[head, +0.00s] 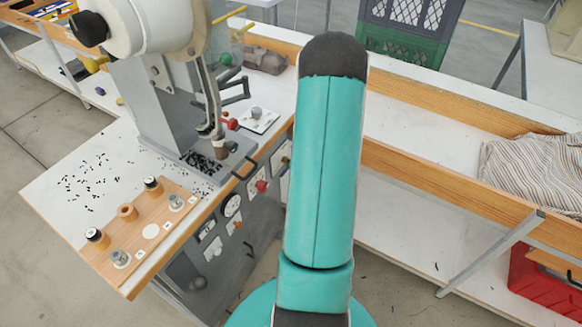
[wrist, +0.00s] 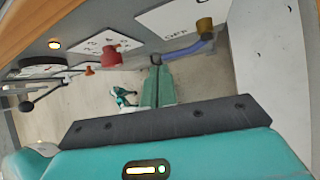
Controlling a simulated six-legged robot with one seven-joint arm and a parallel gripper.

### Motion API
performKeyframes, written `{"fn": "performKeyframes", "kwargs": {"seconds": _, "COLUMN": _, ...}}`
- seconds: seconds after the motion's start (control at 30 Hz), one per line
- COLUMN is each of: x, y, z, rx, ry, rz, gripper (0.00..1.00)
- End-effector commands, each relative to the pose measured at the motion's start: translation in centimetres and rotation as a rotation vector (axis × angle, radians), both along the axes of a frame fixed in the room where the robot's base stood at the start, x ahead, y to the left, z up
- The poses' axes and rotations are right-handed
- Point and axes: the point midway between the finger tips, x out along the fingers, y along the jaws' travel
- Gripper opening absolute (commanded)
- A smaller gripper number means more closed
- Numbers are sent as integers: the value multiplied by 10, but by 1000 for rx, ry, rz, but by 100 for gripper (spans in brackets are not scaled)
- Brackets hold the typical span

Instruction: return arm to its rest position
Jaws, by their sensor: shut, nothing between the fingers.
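My teal arm stands upright in the middle of the head view and ends in a dark rounded joint at the top. My gripper does not show in the head view. In the wrist view my gripper (wrist: 156,66) shows as narrow grey-green fingers with a dark tip, closed together and empty. Its tip appears close to the machine's front panel; I cannot tell whether it touches. The eyelet press (head: 165,95) stands left of my arm, on a white worktop (head: 55,190).
The press's front carries a red knob (wrist: 112,57), a brass-coloured knob (wrist: 204,25) and a lit lamp (wrist: 54,44). A wooden board (head: 110,262) holds several small parts. On the right are a green crate (head: 405,40), striped cloth (head: 535,165) and red bin (head: 540,285).

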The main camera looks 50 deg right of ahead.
Motion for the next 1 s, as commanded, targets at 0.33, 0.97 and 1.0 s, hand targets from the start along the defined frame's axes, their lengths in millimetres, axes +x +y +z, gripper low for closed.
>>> {"fn": "performKeyframes", "kwargs": {"seconds": 0.33, "x": -40, "y": -4, "z": 64, "rx": -3, "ry": -1, "rz": 0, "gripper": 0}}
{"fn": "performKeyframes", "kwargs": {"seconds": 0.97, "x": -54, "y": -5, "z": 82, "rx": 0, "ry": 0, "rz": 0, "gripper": 0}}
{"fn": "performKeyframes", "kwargs": {"seconds": 1.0, "x": -54, "y": -5, "z": 82, "rx": 0, "ry": 0, "rz": 0, "gripper": 0}}
